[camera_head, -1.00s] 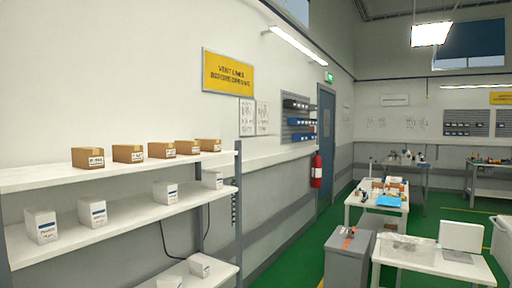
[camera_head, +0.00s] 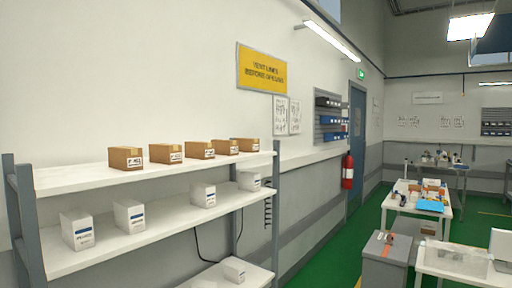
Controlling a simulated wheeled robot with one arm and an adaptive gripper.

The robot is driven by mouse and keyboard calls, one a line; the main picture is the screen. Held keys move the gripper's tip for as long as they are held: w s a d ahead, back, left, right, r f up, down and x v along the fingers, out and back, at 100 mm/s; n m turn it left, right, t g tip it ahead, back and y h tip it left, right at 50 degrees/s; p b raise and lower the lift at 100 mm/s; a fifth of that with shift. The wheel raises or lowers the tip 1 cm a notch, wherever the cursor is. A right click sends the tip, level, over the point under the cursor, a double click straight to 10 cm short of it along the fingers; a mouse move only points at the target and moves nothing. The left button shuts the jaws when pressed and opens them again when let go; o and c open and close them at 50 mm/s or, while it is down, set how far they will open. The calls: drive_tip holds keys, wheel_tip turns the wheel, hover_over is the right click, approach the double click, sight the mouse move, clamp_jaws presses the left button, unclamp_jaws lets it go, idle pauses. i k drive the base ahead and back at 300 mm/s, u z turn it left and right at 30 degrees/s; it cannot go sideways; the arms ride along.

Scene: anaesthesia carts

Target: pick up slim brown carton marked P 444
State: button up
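Several slim brown cartons stand in a row on the top shelf at the left of the head view. The nearest carton (camera_head: 126,158) has a white label that seems to begin with P, but its number is too small to read surely. The others, a second carton (camera_head: 166,153), a third carton (camera_head: 200,149), a fourth carton (camera_head: 225,146) and a far carton (camera_head: 245,144), also carry small labels. I cannot tell which one is marked P 444. My gripper is not in view.
The white shelf rack (camera_head: 100,176) has grey posts. White boxes (camera_head: 130,215) stand on its middle shelf and another (camera_head: 234,268) sits lower. A grey bin (camera_head: 385,262) and white tables (camera_head: 452,262) stand at the right. Green floor (camera_head: 318,262) is open between rack and bin.

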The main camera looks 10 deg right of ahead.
sight(245, 145)
drive_tip(key=u, duration=0.4)
drive_tip(key=i, duration=1.2)
drive_tip(key=u, duration=0.05)
